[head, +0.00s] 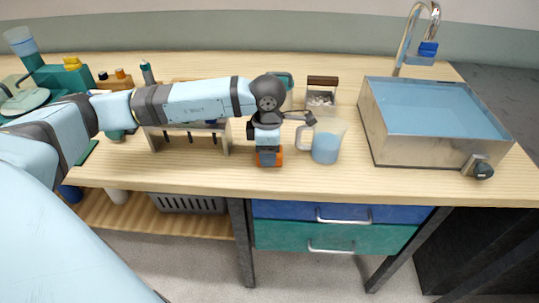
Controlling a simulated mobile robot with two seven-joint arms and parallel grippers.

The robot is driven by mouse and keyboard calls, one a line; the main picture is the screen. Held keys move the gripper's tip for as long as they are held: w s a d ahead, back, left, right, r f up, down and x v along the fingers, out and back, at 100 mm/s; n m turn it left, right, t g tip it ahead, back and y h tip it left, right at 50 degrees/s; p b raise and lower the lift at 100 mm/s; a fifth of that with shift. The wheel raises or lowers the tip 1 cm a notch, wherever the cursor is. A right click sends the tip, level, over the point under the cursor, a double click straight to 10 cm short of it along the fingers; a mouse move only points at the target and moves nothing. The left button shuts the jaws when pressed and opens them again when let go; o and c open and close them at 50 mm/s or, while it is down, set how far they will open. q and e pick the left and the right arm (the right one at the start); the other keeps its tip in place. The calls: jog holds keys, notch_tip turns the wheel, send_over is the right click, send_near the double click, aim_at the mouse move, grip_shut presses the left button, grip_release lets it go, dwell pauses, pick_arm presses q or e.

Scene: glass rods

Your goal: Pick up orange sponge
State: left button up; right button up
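The orange sponge (278,158) is on the wooden table near its front edge, left of the beaker. My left gripper (268,156) points straight down over it, with its finger in front of the sponge. The gripper hides the sponge's middle, and orange shows on both sides and below. I cannot tell whether the fingers are spread around the sponge or closed on it. My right gripper is not in view.
A beaker of blue liquid (326,143) stands close right of the gripper. A wooden rack (157,141) stands left of it. A metal sink basin (410,149) with water is at the right. A small caddy (322,82) stands behind. Blue and green drawers (290,236) are below the table.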

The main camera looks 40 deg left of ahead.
pick_arm(q)
jog(key=shift+c, duration=0.6)
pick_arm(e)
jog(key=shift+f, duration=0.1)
pick_arm(q)
notch_tip(320, 180, up, 20)
jog(key=p, duration=0.2)
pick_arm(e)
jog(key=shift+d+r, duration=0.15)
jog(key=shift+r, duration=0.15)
